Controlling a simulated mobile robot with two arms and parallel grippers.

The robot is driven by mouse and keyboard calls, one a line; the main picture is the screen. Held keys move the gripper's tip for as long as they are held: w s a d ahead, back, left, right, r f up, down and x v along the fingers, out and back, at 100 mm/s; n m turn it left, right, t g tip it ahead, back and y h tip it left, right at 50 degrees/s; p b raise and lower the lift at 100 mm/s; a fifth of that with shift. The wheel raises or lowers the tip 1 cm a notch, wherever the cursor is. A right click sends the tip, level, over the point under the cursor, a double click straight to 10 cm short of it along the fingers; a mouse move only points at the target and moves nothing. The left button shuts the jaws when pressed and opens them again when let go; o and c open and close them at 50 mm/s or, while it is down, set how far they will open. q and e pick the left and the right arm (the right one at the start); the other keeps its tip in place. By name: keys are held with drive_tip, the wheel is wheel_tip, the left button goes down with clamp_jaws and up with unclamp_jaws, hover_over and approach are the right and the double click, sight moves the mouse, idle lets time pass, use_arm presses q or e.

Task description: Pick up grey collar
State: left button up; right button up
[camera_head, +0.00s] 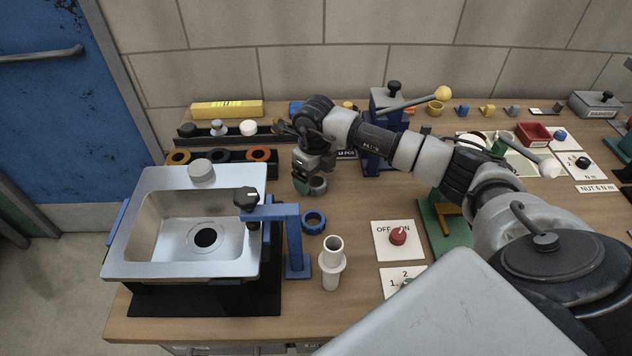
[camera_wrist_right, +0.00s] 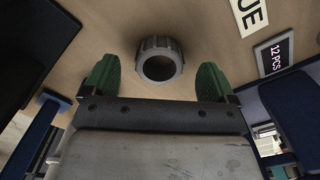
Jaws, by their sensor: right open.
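The grey collar (camera_head: 318,184) is a short ribbed ring lying on the wooden table, right of the sink. In the right wrist view the collar (camera_wrist_right: 159,60) shows its round hole, with bare table around it. My right gripper (camera_head: 307,185) is above and close beside the collar in the head view, partly in front of it. In the right wrist view its two green fingertips (camera_wrist_right: 158,82) are spread wide, one on each side of the collar, with nothing between them touching it. My left gripper is not in view.
A steel sink (camera_head: 160,225) on a black stand is at left. A blue ring (camera_head: 313,222), a blue bracket (camera_head: 296,250) and a white flanged tube (camera_head: 331,263) stand nearer. A blue lever press (camera_head: 378,160) stands to the right. Racks with rings (camera_head: 219,156) lie behind.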

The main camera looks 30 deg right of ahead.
drive_tip(key=shift+f, duration=0.95)
drive_tip(key=shift+c, duration=0.3)
